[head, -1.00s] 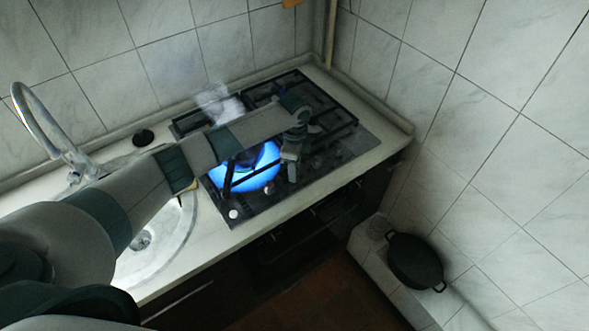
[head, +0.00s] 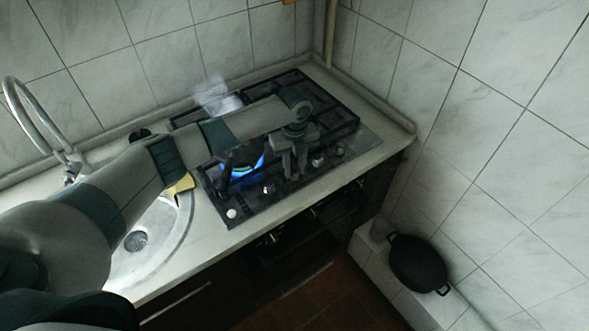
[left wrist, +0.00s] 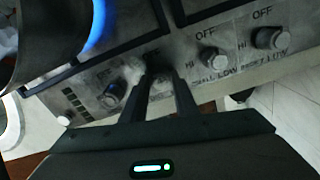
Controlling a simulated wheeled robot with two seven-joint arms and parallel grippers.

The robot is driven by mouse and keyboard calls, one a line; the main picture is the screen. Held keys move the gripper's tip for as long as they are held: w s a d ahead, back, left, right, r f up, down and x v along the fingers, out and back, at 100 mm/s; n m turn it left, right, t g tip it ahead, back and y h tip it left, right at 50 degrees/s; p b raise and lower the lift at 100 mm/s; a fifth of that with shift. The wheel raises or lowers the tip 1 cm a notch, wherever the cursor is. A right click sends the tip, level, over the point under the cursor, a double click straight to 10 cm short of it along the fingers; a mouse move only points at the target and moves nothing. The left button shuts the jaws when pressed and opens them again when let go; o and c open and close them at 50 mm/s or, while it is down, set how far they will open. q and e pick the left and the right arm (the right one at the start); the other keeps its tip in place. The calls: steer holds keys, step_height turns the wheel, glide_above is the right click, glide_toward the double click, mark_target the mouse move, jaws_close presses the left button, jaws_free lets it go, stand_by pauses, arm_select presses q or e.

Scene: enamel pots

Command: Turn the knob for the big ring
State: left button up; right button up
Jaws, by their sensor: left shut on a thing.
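My left gripper (head: 294,172) points down at the front row of knobs on the stove. In the left wrist view its two fingers (left wrist: 160,80) are shut on a control knob, which is mostly hidden in shadow between them. A blue flame (head: 246,168) burns at the front left burner, partly behind a dark round shape; its blue edge also shows in the left wrist view (left wrist: 100,25). Free knobs stand on either side of the held one: one to the left (head: 267,189), two to the right (head: 318,161). My right gripper is out of view.
A black gas stove (head: 350,135) with grates is set in a pale counter (head: 385,150). A round sink (head: 160,255) and curved tap (head: 30,120) are at the left. Pale vapour (head: 217,97) hangs behind my arm. A black pan (head: 416,262) lies on a low ledge.

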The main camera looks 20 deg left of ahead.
arm_select(q)
steer(key=m+b, duration=0.1)
steer(key=m, duration=0.2)
steer(key=shift+m, duration=0.3)
steer(key=shift+m+b, duration=0.6)
steer(key=shift+m, duration=0.7)
steer(key=o, duration=1.1)
steer(key=shift+c, duration=0.2)
steer(key=shift+r, duration=0.1)
